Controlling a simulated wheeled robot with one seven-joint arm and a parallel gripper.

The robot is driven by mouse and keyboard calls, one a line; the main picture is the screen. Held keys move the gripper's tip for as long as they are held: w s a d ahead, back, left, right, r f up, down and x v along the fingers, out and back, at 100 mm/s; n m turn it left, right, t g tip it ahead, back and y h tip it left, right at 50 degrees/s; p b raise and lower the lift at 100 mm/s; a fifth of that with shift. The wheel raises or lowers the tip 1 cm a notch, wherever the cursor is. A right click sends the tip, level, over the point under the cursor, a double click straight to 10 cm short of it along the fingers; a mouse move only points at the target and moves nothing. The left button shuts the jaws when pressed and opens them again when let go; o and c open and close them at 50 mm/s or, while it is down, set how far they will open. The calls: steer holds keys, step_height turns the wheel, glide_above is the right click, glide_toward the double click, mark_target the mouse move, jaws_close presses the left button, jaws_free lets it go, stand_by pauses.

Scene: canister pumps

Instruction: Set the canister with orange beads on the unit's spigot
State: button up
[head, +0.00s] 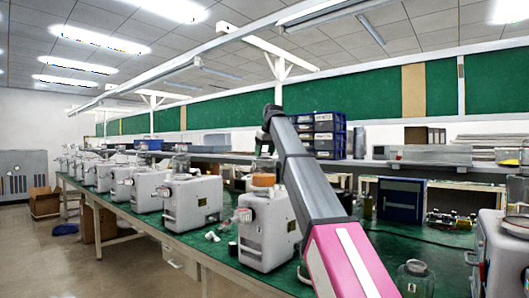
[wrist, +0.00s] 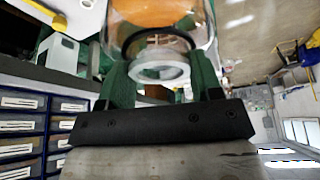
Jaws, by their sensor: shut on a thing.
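The canister with orange beads (head: 264,180) is a clear jar with an orange fill in its lower part. It is upright, right over the top of a white pump unit (head: 266,232); I cannot tell whether it touches the spigot, which is hidden. In the wrist view the canister (wrist: 160,18) shows clear walls, a dark ring and a pale ring, with orange behind. My gripper (wrist: 162,82) has its green fingers on both sides of the canister's pale-ringed end and is shut on it. In the head view my gripper (head: 266,146) is above the canister, small and dark.
A row of similar white units (head: 192,200) stands along the green bench (head: 215,250) to the left. Another unit (head: 500,255) is at the right edge. A clear jar (head: 414,280) stands at the front right. Blue drawers (head: 322,135) and a dark blue box (head: 401,200) are behind.

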steer(key=shift+f, duration=0.55)
steer(key=o, duration=1.4)
steer(key=shift+v, duration=5.45)
